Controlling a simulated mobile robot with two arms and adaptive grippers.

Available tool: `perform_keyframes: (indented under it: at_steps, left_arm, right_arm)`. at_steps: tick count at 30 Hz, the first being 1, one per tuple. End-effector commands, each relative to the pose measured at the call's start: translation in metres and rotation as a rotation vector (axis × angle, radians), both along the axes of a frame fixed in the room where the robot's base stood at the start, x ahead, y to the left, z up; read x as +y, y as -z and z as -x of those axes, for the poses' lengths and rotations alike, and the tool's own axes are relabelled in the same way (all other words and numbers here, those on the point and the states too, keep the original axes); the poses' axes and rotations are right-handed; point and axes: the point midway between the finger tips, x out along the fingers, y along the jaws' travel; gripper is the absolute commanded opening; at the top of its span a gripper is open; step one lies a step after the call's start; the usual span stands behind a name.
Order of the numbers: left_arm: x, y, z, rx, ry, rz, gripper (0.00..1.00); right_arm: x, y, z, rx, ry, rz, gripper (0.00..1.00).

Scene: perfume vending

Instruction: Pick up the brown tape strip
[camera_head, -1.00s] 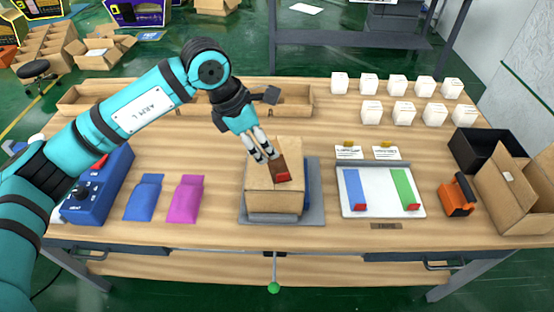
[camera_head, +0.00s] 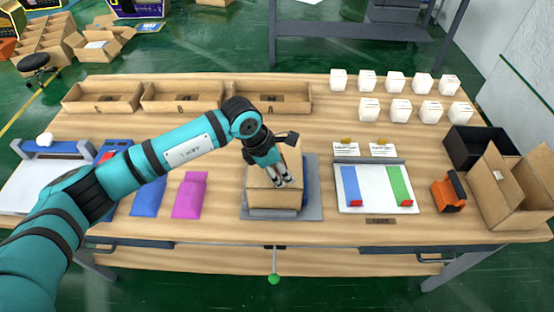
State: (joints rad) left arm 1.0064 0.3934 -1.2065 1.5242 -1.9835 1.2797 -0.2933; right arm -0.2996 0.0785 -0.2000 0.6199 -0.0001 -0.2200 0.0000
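My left gripper (camera_head: 282,181) is over the top of a brown cardboard box (camera_head: 268,200), with its fingers pointing down toward the box's front right part. The fingers look near each other, but whether they are apart or closed is too small to tell. The brown tape strip cannot be made out now; the gripper and wrist cover much of the box top. The box stands on a grey plate (camera_head: 313,200). A white tape board (camera_head: 372,198) to the right holds a blue strip (camera_head: 351,186) and a green strip (camera_head: 400,186), each with a red end.
Blue (camera_head: 149,196) and magenta (camera_head: 189,196) pouches lie left of the box. An orange tape dispenser (camera_head: 448,193), a black bin (camera_head: 476,150) and an open carton (camera_head: 513,187) stand at right. Several white boxes (camera_head: 401,111) stand behind; three wooden trays (camera_head: 182,98) line the back left.

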Motion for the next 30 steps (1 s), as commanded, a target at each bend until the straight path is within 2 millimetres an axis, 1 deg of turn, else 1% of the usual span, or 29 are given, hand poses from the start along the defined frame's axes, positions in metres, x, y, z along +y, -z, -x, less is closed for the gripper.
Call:
perform_keyframes:
  at_steps: [2,3,10,23,26,30]
  left_arm:
    - [0.000,0.000,0.000,0.000,0.000,0.000,0.34]
    - [0.000,0.000,0.000,0.000,0.000,0.000,0.31]
    - [0.000,0.000,0.000,0.000,0.000,0.000,0.01]
    - [0.000,-0.003,-0.001,-0.002,-0.001,0.001,0.00]
    - [0.000,-0.009,-0.001,-0.002,-0.001,0.000,0.00]
    - [0.000,-0.025,-0.002,-0.006,0.000,0.000,0.00]
  right_arm:
    - [0.000,0.000,0.000,0.000,0.000,0.000,0.00]
    - [0.000,0.000,0.000,0.000,0.000,0.000,0.00]
    - [0.000,0.000,0.000,0.000,0.000,0.000,0.00]
    - [-0.002,0.003,0.000,0.000,-0.001,0.002,0.00]
    - [-0.002,0.007,0.000,0.000,-0.001,0.002,0.00]
    - [-0.002,0.018,0.000,0.000,-0.001,0.002,0.00]
